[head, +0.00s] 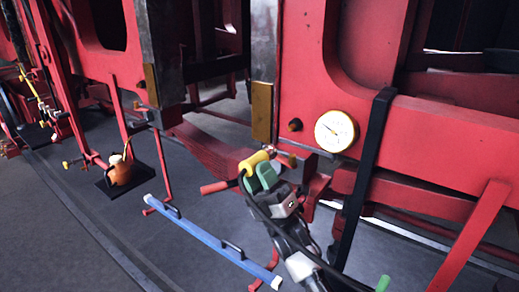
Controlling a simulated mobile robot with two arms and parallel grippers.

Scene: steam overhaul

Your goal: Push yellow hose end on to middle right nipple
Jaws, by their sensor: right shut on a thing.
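My right gripper (258,178), with green fingers, is shut on the yellow hose end (254,161) in the middle of the head view. A thin black hose (285,232) runs from it down across my right arm, towards a green piece (383,284) at the bottom edge. A small brass-and-red fitting (287,159) sits just right of the yellow end, by the red frame. It may be the nipple; I cannot tell whether the two touch. My left gripper is not in view.
A red handle (214,187) sticks out left of the gripper. A white-faced gauge (335,131) and a black upright bar (364,170) stand to the right. An orange oil can (122,171) stands on a black tray at left.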

